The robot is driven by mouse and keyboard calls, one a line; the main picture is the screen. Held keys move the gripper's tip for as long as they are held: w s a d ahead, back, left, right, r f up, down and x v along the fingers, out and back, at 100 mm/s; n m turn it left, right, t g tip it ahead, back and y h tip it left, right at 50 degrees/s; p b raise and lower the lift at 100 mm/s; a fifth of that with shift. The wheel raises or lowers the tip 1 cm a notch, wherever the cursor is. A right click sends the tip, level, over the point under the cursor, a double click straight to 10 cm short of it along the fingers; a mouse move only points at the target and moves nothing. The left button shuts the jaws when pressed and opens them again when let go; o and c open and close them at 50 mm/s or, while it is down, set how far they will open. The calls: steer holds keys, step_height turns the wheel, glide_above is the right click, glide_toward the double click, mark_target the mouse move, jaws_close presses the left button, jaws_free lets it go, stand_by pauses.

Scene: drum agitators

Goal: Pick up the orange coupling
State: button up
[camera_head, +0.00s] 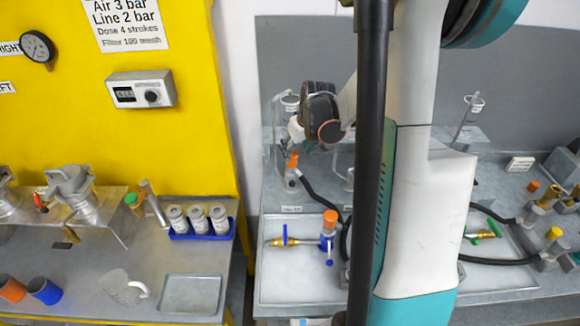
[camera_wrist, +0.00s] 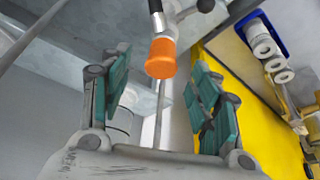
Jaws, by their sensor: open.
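An orange coupling (camera_head: 292,160) stands upright on a small metal stand at the back of the right bench, beside a black hose. In the wrist view an orange coupling (camera_wrist: 161,57), apparently the same one, appears ahead between my fingers, with a dark and metal part adjoining it. My gripper (camera_wrist: 160,85) is open, with a teal-padded finger on each side and clear gaps to the coupling. In the head view my wrist is above and right of the coupling; the fingers are hard to make out there.
Another orange cap (camera_head: 330,218) tops a blue fitting with a brass valve (camera_head: 277,242) in the white tray (camera_head: 285,290). Black hoses (camera_head: 320,197) cross the bench. A blue rack (camera_head: 203,235) holds white cylinders by the yellow panel (camera_head: 90,130). My arm hides the bench's middle.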

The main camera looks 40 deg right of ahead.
mark_target(293, 156)
steer(key=shift+b+x, duration=0.4)
steer(key=shift+x, duration=3.3)
steer(key=shift+w+a, duration=0.15)
steer(key=shift+w, duration=0.05)
jaws_close()
